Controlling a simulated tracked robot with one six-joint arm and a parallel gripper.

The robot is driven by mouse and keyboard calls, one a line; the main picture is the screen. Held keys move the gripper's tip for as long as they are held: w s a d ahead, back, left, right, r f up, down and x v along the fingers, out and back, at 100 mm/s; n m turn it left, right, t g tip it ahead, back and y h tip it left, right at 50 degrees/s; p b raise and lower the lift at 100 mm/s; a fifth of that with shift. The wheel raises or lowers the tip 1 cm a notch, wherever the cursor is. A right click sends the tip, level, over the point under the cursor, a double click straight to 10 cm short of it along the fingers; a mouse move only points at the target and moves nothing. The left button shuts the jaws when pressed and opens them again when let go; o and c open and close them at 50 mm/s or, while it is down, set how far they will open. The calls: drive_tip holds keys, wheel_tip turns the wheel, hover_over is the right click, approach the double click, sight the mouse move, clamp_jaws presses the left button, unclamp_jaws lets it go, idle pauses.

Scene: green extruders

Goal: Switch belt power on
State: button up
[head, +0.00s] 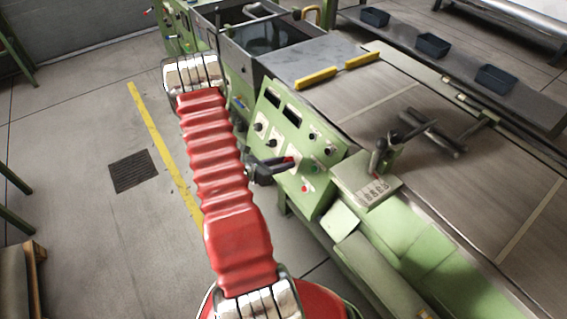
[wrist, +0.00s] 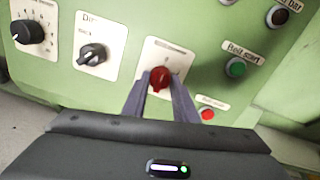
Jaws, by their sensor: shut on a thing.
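The green control panel (head: 270,104) stands beside the conveyor belt in the head view. In the wrist view a red rotary switch (wrist: 160,77) sits on a white plate with small lettering I cannot read. My gripper (wrist: 158,82) is shut on this red switch, one dark finger on each side. In the head view my gripper (head: 288,164) is against the lower part of the panel. A green button (wrist: 236,68) labelled "Belt start" is to the right of the switch. A red button (wrist: 207,114) is below it, with its label too small to read.
Two black knobs, one (wrist: 30,31) on a numbered dial and one (wrist: 93,54) on a direction plate, are left of the switch. A dark button (wrist: 277,17) is at upper right. A joystick box (head: 368,190) stands right of the panel. The floor (head: 90,230) at left is mostly clear.

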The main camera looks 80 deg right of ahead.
drive_tip(key=shift+d, duration=0.15)
drive_tip(key=shift+c, duration=0.4)
drive_tip(key=shift+m, duration=0.4)
drive_tip(key=m, duration=0.5)
drive_tip(key=shift+f, duration=0.1)
drive_tip(key=m, duration=0.6)
drive_tip(key=shift+w, duration=0.1)
drive_tip(key=shift+m+g, duration=0.3)
drive_tip(key=o, duration=1)
drive_tip(key=shift+o, duration=0.2)
drive_tip(key=shift+w, duration=0.1)
drive_tip(key=v, duration=1.4)
